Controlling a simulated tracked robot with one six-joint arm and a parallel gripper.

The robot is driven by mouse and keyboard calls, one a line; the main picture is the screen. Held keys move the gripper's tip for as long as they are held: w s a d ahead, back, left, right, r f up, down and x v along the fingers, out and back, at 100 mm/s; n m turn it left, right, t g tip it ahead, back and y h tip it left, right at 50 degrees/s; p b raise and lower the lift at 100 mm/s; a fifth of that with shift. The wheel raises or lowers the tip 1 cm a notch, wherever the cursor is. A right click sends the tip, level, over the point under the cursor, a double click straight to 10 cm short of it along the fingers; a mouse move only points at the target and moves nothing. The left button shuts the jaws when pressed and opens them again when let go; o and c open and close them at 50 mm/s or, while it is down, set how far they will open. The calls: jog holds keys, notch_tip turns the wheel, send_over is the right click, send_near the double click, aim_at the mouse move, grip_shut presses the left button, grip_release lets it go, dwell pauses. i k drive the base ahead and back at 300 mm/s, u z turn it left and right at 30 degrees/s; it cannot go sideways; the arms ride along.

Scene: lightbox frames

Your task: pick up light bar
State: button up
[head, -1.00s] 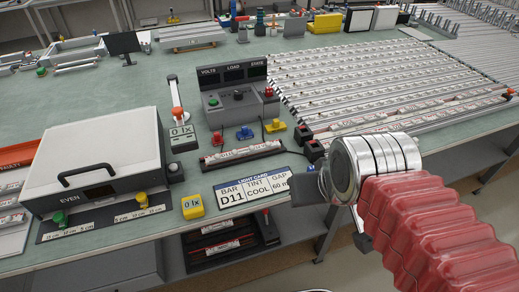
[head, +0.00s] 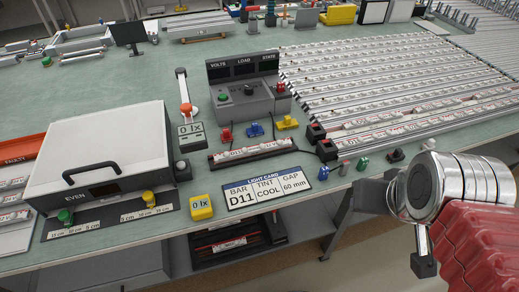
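A light card (head: 268,187) at the table's front edge reads bar D11, tint cool, gap 60 mm. A short light bar with a white label (head: 250,152) lies in a dark holder behind the card; its label is too small to read surely. Many long, pale light bars (head: 385,75) lie in parallel rows at the back right, several with red-marked labels. My gripper (head: 372,197) is at the right, over the table's front edge and apart from every bar. Its fingers are partly hidden by the silver wrist, and I see nothing held.
A white lidded box (head: 100,145) marked EVEN stands at the left. A grey meter console (head: 245,90) stands mid-table, with coloured clips in front. Small coloured pegs (head: 362,163) stand at the front edge. Open tabletop lies behind the box.

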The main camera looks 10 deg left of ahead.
aim_at(232, 155)
jog(key=z, duration=0.1)
jog(key=k, duration=0.75)
jog(key=u, duration=0.9)
jog(key=i, duration=1)
jog(key=u, duration=0.1)
